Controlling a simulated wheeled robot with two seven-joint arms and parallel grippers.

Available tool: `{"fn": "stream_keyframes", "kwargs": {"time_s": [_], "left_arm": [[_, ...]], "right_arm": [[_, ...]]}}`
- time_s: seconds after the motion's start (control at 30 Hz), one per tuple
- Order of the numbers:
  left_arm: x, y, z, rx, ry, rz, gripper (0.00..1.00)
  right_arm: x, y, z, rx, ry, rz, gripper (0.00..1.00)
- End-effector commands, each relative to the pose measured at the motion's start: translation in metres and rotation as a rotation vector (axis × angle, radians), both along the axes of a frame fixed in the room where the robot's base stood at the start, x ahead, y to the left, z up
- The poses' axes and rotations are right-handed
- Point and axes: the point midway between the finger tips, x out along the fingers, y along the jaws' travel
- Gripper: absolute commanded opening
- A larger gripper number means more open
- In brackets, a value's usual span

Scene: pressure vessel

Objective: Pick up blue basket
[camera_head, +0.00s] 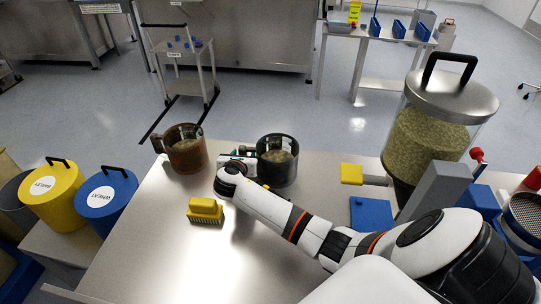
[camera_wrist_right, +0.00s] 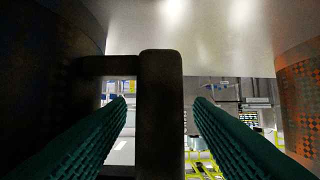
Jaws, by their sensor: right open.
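A dark, blue-black basket (camera_head: 277,172) with a side handle, holding grainy brown material, stands upright on the table. My right gripper (camera_head: 243,154) is at its left side, at the handle. In the right wrist view, the dark basket wall (camera_wrist_right: 45,60) is at left and its handle (camera_wrist_right: 160,115) stands upright between the two open green fingers of the gripper (camera_wrist_right: 160,105). The fingers show gaps on both sides of the handle. Whether anything touches is hard to tell. The left gripper is not in view.
A brown-orange basket (camera_head: 188,156) stands left of my gripper; its wall also shows in the wrist view (camera_wrist_right: 300,95). A yellow brush (camera_head: 205,211) lies on the table (camera_head: 150,235) in front. A large lidded clear vessel (camera_head: 425,143) stands at right. Front-left table is clear.

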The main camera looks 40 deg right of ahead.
Motion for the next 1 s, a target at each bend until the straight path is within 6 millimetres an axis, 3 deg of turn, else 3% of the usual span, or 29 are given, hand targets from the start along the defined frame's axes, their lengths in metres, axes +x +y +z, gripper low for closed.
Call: {"fn": "stream_keyframes", "kwargs": {"time_s": [0.07, 0.37, 0.77, 1.0], "left_arm": [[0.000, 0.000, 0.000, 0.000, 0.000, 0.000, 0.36], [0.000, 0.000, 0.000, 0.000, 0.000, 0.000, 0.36], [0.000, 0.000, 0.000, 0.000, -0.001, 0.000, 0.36], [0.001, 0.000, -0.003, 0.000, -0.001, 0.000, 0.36]], "right_arm": [[0.000, 0.000, 0.000, 0.000, 0.000, 0.000, 0.47], [0.000, 0.000, 0.000, 0.000, 0.000, 0.000, 0.00], [0.000, 0.000, 0.006, -0.001, -0.003, -0.001, 0.00], [0.001, 0.000, 0.047, -0.003, -0.009, 0.000, 0.00]]}}
